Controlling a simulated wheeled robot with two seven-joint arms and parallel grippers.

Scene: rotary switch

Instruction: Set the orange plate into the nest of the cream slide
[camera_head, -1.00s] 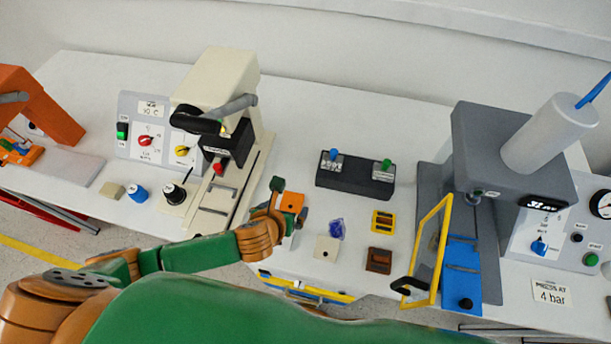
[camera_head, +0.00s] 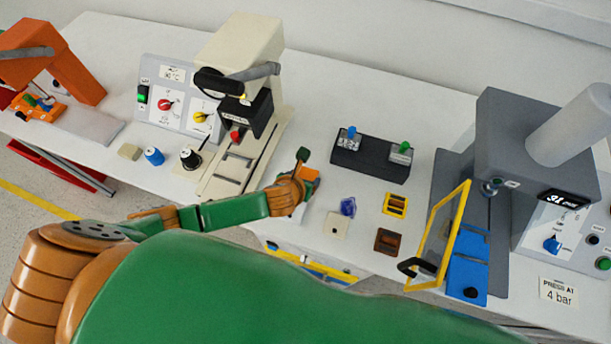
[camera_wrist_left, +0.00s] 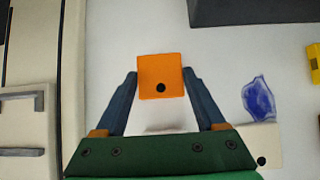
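The orange plate (camera_wrist_left: 160,68) is a small square with a dark round hole near its lower edge. It sits between the fingertips of my left gripper (camera_wrist_left: 160,77), which touch its two sides in the left wrist view. In the head view my left gripper (camera_head: 303,168) is just right of the cream slide, and the plate (camera_head: 310,182) is partly hidden by it. The cream slide (camera_head: 220,184) runs out from under the cream press, with grey bars across it. It also shows at the left edge of the left wrist view (camera_wrist_left: 28,125). My right gripper is not in view.
A cream plate (camera_head: 336,227), a blue lump (camera_head: 348,206), a yellow part (camera_head: 396,204) and a brown part (camera_head: 388,241) lie right of the gripper. A black switch box (camera_head: 370,160) stands behind them. The grey press (camera_head: 530,130) with its yellow-framed guard is farther right.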

